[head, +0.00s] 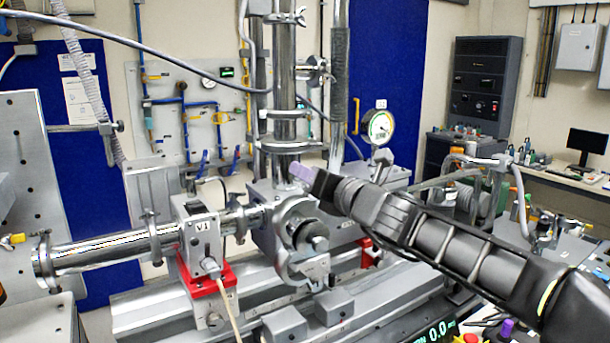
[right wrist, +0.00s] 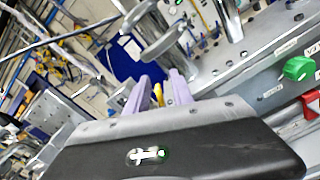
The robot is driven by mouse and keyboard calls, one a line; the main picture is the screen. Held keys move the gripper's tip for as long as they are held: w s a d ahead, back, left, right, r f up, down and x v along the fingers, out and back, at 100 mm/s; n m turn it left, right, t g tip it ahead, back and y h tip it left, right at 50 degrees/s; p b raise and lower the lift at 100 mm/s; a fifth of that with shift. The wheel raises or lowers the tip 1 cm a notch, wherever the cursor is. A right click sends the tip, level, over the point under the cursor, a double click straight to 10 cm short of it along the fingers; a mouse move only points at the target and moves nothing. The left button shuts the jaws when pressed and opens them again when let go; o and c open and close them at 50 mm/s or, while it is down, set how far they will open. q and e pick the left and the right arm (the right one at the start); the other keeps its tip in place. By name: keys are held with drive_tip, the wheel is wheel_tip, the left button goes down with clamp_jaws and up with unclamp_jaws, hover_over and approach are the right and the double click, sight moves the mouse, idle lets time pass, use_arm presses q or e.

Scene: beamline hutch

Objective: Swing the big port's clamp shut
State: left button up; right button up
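The big port (head: 312,236) faces forward on the central metal chamber (head: 268,232). A bright metal clamp (head: 284,262) curves around its left and lower side. Whether its halves meet is hard to tell. My right gripper (head: 303,172) comes in from the right and is above the port, apart from it, with light purple fingertips. In the right wrist view its two fingers (right wrist: 160,93) stand apart with a gap between them, and I see nothing held. Curved metal parts (right wrist: 160,38) show beyond the fingers; I cannot tell which. My left gripper is not in view.
A horizontal pipe (head: 110,248) and the box marked V1 (head: 200,237) lie left of the port. A vertical column (head: 285,95) rises behind it, with a round gauge (head: 378,126) to the right. Grey blocks (head: 335,306) sit on the bench below. A green knob (right wrist: 299,68) shows in the right wrist view.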

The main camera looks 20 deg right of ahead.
drive_tip(key=shift+w+a, duration=0.1)
drive_tip(key=shift+w, duration=0.4)
clamp_jaws()
idle(1.2)
